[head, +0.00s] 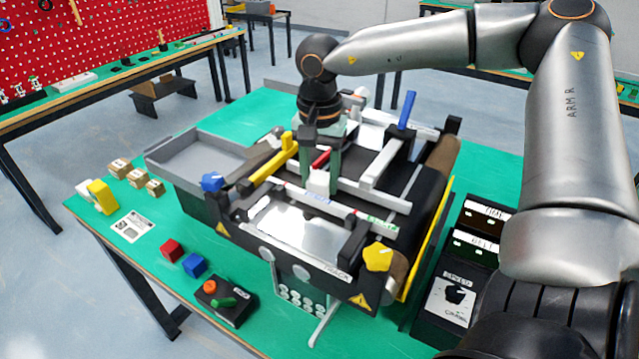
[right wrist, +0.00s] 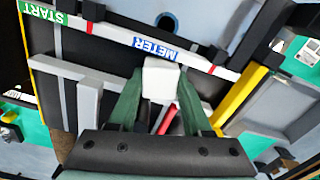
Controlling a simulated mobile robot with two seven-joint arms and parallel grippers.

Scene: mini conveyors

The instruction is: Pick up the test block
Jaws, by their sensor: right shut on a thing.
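The test block, a small white block (head: 319,182), is at the mini conveyor (head: 345,255), near the bar with the METER label. It also shows in the right wrist view (right wrist: 160,77). My right gripper (head: 320,178) reaches down from above with its green fingers on two sides of the block, shut on it. The fingers also show in the right wrist view (right wrist: 160,98). I cannot tell whether the block touches the belt below or is lifted. My left gripper is not in view.
A yellow bar (head: 270,167) and a white bar (head: 385,162) lie close on either side of my right gripper. A grey tray (head: 160,164) is at the left. Red (head: 171,250) and blue cubes (head: 194,264) and small boxes (head: 121,167) sit on the green table.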

